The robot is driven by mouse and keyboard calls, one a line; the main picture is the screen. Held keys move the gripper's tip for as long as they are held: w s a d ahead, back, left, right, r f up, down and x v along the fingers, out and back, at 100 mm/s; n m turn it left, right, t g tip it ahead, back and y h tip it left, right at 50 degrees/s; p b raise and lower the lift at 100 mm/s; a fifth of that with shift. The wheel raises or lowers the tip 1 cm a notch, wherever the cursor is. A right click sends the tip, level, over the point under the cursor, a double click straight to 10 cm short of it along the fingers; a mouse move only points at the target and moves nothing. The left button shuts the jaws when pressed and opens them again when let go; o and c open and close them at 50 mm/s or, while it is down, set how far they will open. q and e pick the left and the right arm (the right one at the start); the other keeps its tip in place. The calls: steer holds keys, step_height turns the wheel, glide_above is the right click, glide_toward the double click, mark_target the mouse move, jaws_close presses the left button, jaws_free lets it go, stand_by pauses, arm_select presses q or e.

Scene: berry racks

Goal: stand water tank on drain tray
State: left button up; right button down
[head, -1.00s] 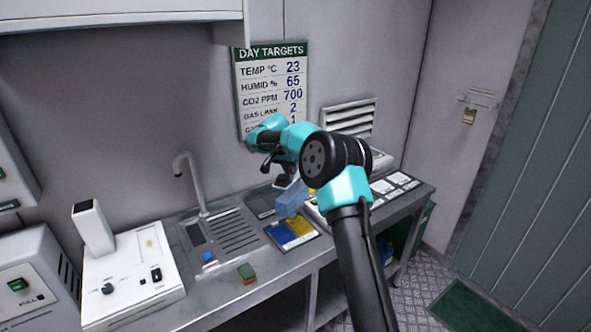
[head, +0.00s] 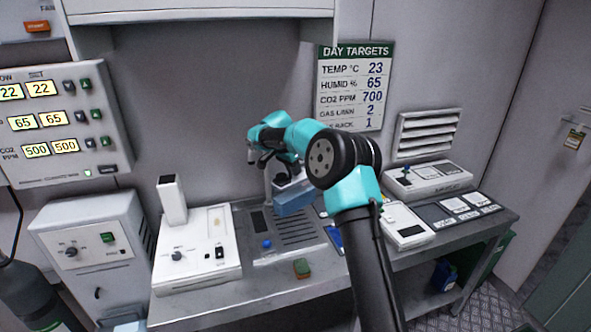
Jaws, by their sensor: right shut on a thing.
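The water tank (head: 293,198) is a translucent blue box. My right gripper (head: 276,174) is shut on its top and holds it over the bench, in front of the tap. The gripper is partly hidden by my own arm. The drain tray (head: 297,234) looks like the grey slotted panel set in the metal bench top. The tank overlaps its back part in the picture, and I see no clear contact between them. My left gripper is not in view.
A white device (head: 196,250) with an upright column stands left of the slotted panel. A white handheld-like device (head: 405,228) is to the right.

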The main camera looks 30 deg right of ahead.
mark_target(292, 179)
steer(key=shift+f, duration=0.1)
stand_by(0.3)
steer(key=shift+f, duration=3.75)
steer(key=c, duration=1.1)
jaws_free()
steer(key=shift+f, duration=0.1)
steer(key=v, duration=1.7)
steer(key=shift+r, duration=0.3)
